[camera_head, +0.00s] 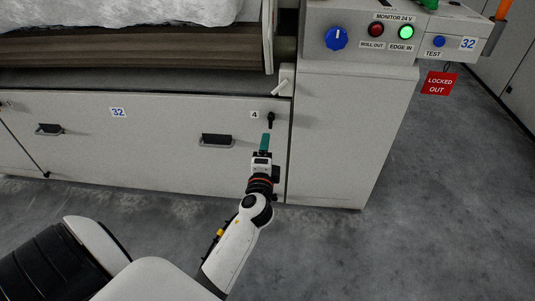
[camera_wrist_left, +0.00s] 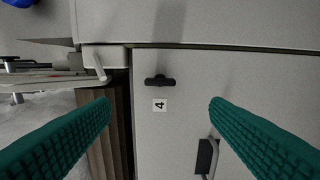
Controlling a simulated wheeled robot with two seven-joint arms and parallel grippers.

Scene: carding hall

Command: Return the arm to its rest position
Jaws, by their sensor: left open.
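My left gripper (camera_head: 265,142) is in front of the white machine's lower panel (camera_head: 165,160), just below a small black latch (camera_head: 270,119) marked 4. In the left wrist view, the two teal ribbed fingers of my left gripper (camera_wrist_left: 160,105) are wide apart with nothing between them. The black latch (camera_wrist_left: 160,81) and its number label (camera_wrist_left: 159,105) show beyond the fingers, and no contact with them is visible. My right gripper is not in view.
The panel has black handles (camera_head: 216,140) (camera_head: 49,129). At upper right a control box carries a blue knob (camera_head: 336,38), a red lamp (camera_head: 376,29) and a lit green lamp (camera_head: 406,32). A red "LOCKED OUT" tag (camera_head: 439,83) hangs below. Grey floor (camera_head: 430,220) at right is clear.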

